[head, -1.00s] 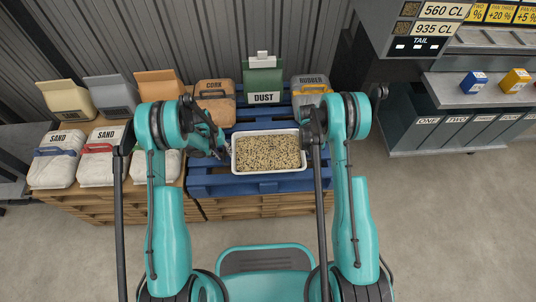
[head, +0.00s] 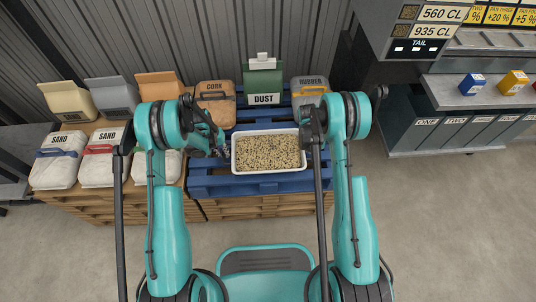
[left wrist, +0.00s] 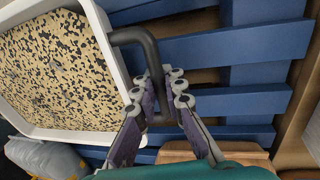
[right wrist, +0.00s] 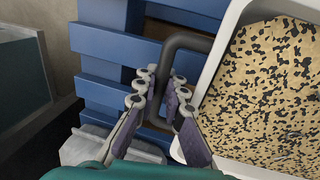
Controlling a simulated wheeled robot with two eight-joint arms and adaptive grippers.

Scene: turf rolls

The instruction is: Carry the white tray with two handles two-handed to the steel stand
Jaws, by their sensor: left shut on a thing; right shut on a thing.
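The white tray (head: 268,171) holds speckled tan and black grain and sits on the blue pallet in the head view. In the left wrist view its white rim (left wrist: 103,35) and a dark grey looped handle (left wrist: 130,37) show. My left gripper (head: 222,151) is at the tray's left end, its fingers (left wrist: 166,88) shut on that handle. In the right wrist view my right gripper (right wrist: 160,88) is shut on the other handle (right wrist: 185,39), beside the rim (right wrist: 218,65). In the head view my right arm hides the right gripper. I cannot pick out the steel stand with certainty.
The blue pallet (head: 225,183) lies under the tray. SAND bags (head: 55,160) lie left. A grey counter (head: 445,92) with labelled bins stands right. Floor right of the pallet is clear.

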